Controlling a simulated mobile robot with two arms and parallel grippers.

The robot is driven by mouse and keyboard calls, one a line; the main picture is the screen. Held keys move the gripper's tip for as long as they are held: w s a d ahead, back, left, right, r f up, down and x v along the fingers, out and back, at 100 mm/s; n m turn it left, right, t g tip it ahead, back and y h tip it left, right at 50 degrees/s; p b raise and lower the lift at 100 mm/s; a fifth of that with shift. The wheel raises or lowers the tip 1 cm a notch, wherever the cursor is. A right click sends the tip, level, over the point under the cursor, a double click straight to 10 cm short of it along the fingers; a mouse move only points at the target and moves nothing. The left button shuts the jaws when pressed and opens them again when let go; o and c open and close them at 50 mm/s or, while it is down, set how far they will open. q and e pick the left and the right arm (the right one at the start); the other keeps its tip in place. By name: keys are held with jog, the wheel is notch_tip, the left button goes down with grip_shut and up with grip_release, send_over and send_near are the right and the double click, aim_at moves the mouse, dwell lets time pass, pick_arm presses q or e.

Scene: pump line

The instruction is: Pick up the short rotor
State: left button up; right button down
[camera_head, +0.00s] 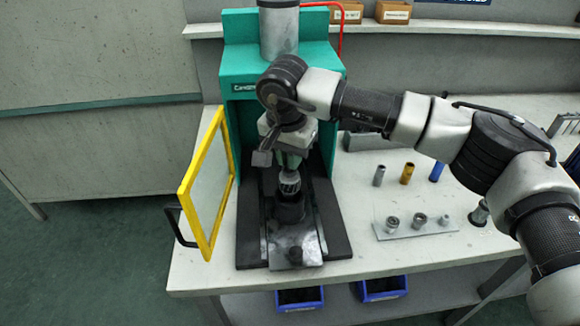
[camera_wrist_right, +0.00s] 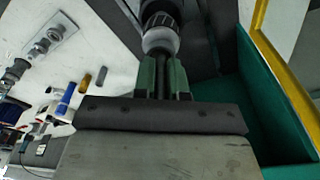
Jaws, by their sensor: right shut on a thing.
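My right gripper (camera_head: 291,163) reaches down inside the teal press (camera_head: 232,90). Its green fingers are shut on a silver, round-topped part, which I take to be the short rotor (camera_head: 289,181). The rotor is directly above a black round fixture (camera_head: 289,208) on the press bed; I cannot tell whether it still touches it. The finger contact is partly hidden. My left gripper is not in view.
A yellow-framed guard door (camera_head: 223,150) stands open left of the press. On the bench to the right are grey (camera_head: 379,175), gold (camera_head: 407,173) and blue (camera_head: 437,171) cylinders, and a plate (camera_head: 405,233) with ring parts. Blue bins (camera_head: 300,299) sit below the bench.

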jog(key=s+d+r+b, duration=0.2)
jog(key=s+d+r, duration=0.4)
jog(key=d, duration=0.3)
jog(key=shift+s+d+r, duration=0.15)
jog(key=shift+d+r, duration=0.25)
jog(key=shift+r, duration=0.35)
